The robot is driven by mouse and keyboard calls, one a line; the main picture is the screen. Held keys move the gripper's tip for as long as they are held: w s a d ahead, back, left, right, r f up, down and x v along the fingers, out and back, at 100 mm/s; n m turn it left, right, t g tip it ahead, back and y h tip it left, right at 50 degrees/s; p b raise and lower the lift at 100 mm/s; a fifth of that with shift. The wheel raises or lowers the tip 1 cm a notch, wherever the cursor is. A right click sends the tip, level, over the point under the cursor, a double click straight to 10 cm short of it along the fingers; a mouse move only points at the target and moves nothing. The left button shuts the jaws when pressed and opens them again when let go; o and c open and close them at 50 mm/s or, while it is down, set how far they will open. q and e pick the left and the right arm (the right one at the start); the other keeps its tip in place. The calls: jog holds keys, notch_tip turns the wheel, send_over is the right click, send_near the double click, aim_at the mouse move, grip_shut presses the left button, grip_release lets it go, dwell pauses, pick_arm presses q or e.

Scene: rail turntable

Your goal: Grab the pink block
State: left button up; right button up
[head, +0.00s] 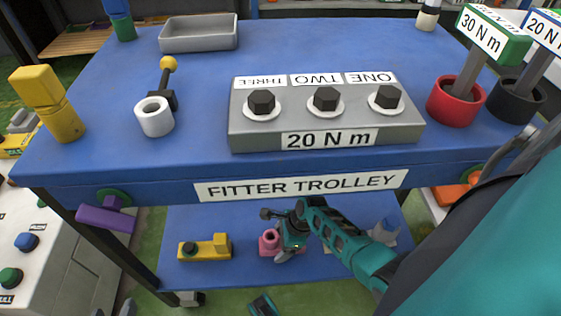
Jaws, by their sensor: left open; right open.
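The pink block (267,243) sits on the blue lower shelf of the fitter trolley, with a round ring-like part on its front. My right gripper (283,254) is at the block's right side, partly covering it. The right gripper is open, with nothing visibly gripped; I cannot tell whether it touches the block. Grey fingertips of my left gripper (113,311) show at the bottom left edge, apart and far from the block. The rest of that gripper is cut off.
A yellow block (205,248) lies left of the pink block on the lower shelf. The trolley's upper top (200,180) overhangs this shelf. A purple part (105,218) hangs at its front left. A grey socket holder (240,130) stands on top.

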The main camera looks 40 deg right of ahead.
jog(key=shift+r, duration=0.1)
jog(key=c, duration=1.3)
